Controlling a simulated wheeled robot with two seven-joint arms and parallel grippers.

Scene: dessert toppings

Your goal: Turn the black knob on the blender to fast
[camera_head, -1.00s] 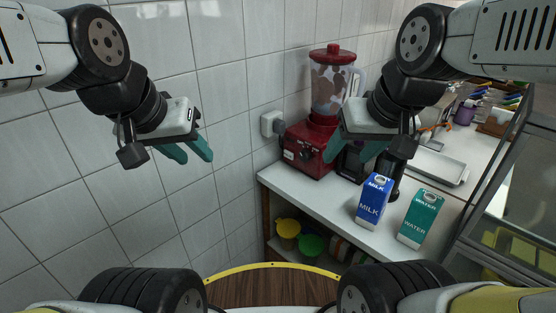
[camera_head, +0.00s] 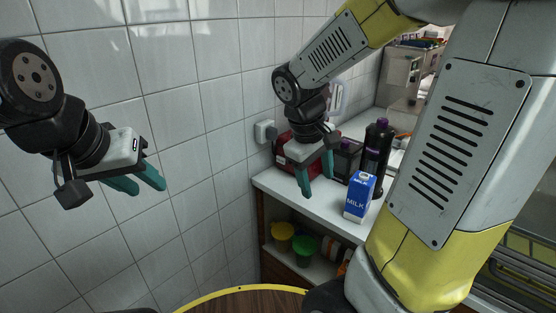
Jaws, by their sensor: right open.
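The blender's red base (camera_head: 284,158) stands on the white counter against the tiled wall. My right forearm and gripper cover most of the blender, and only part of the base and the jug's pale handle show. The black knob is hidden. My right gripper (camera_head: 316,183) points down in front of the blender, its teal fingers open with nothing between them. I cannot tell whether it touches the base. My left gripper (camera_head: 147,187) hangs at the left before the wall, open and empty, far from the blender.
A blue milk carton (camera_head: 360,198) stands on the counter (camera_head: 325,208) right of my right gripper. Dark bottles (camera_head: 377,148) with purple caps stand behind it. A wall socket (camera_head: 264,132) is left of the blender. Yellow (camera_head: 282,231) and green (camera_head: 304,246) containers sit on the shelf below.

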